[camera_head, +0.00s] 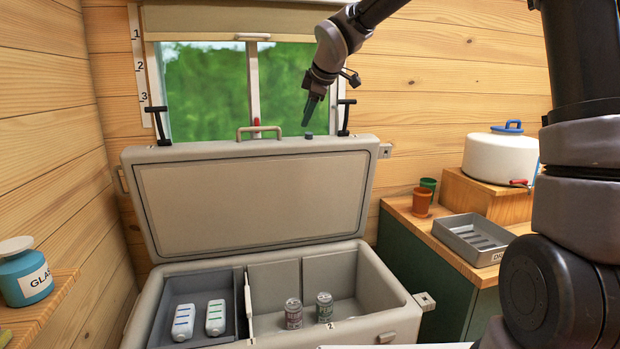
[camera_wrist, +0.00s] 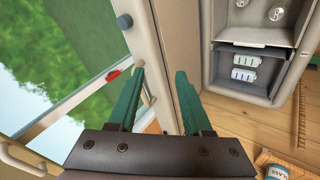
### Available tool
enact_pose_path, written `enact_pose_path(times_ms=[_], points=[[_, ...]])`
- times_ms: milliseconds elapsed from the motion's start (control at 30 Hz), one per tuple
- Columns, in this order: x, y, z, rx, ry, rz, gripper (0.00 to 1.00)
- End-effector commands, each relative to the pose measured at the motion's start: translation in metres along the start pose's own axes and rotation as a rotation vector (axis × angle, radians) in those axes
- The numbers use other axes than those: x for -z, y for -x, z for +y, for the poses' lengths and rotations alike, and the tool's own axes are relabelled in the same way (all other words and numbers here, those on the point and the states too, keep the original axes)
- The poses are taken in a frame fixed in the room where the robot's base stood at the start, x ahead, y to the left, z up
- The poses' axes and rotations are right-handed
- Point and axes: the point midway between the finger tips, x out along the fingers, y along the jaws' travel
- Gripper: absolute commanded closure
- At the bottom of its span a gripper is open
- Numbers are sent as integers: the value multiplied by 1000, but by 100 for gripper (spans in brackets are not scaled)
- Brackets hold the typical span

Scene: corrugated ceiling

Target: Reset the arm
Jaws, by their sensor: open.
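My gripper (camera_head: 312,110) is raised in front of the window, above the open lid of the cooler, pointing down. In the wrist view my gripper (camera_wrist: 160,85) shows two green fingers spread apart with nothing between them. My arm comes in from the upper right in the head view. The cooler lid (camera_head: 255,195) stands upright, and its edge also shows in the wrist view (camera_wrist: 150,45) beyond the fingers.
The open cooler (camera_head: 385,320) holds two white packs (camera_head: 183,322) in a grey tray (camera_head: 160,298), and two cans (camera_head: 293,313). Right, a counter bears a grey tray (camera_head: 440,232), two cups (camera_head: 421,202) and a white pot (camera_head: 500,158). A blue jar (camera_head: 22,275) stands left.

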Motion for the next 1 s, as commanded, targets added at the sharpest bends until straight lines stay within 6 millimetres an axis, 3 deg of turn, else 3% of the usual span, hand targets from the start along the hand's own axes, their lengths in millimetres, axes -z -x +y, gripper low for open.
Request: enact_pose_path(times_ms=[33, 300, 500, 600, 800, 1000], points=[[-19, 21, -7, -11, -79, -53, 50], [-123, 126, -60, -89, -669, -248, 50], [-182, 201, -119, -157, -1177, -265, 50], [-202, 229, -153, -168, -1426, -234, 50], [-220, 258, -204, -143, -1783, -151, 50], [-223, 264, -220, -120, -1896, -119, 50]])
